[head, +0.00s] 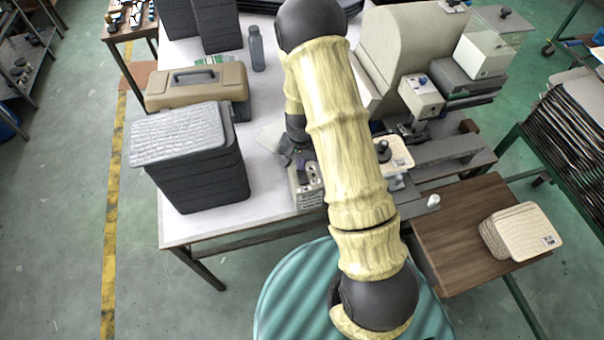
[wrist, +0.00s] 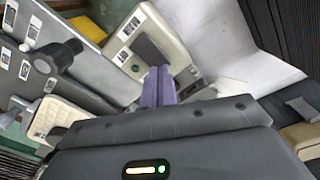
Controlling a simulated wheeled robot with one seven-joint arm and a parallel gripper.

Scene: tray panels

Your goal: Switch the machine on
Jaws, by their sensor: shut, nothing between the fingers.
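A small beige control box (head: 308,192) with knobs or buttons on its face sits on the white table, beside the arm. In the wrist view the box (wrist: 172,30) shows white labels, a dark rectangular patch and small dark controls. My gripper (wrist: 158,84) has its purple fingers together and empty, over the box's face. I cannot tell whether they touch it. The fingers hide part of the face, so a switch there is not clear. In the head view my arm covers most of the gripper. The large beige machine (head: 412,45) stands to the right, partly behind my arm.
A stack of dark trays (head: 200,175) and a tan toolbox (head: 195,86) stand left of the box. A bottle (head: 256,48) stands farther back. A brown side table (head: 450,235) with woven panels (head: 522,232) is at the right. White tabletop between trays and box is clear.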

